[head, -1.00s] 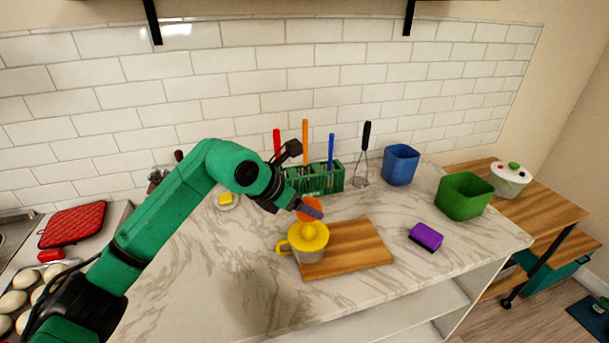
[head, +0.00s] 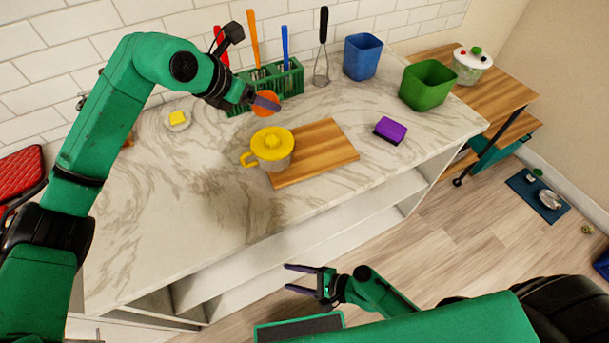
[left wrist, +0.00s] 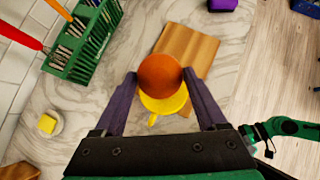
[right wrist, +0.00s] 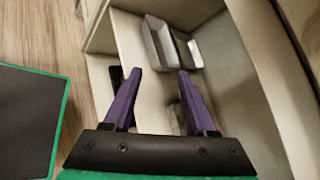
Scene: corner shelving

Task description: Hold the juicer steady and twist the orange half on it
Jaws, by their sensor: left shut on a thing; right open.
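The juicer (head: 271,146) has a yellow top, a yellow handle at its left and a grey-white lower part. It stands at the left end of a wooden board (head: 325,152). My left gripper (head: 265,101) is shut on the orange half (head: 263,109), above and behind the juicer. In the left wrist view the orange half (left wrist: 159,75) sits between the purple fingers and covers part of the yellow juicer top (left wrist: 165,103). The two look apart in the head view. My right gripper (head: 303,280) is open and empty, low in front of the counter; its fingers also show in the right wrist view (right wrist: 158,88).
A green rack (head: 275,88) with utensils stands behind the juicer. A purple sponge (head: 391,130), a blue bin (head: 367,57) and a green bin (head: 427,86) are to the right. Metal pans (right wrist: 165,45) lie on the shelf below. The counter's left front is clear.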

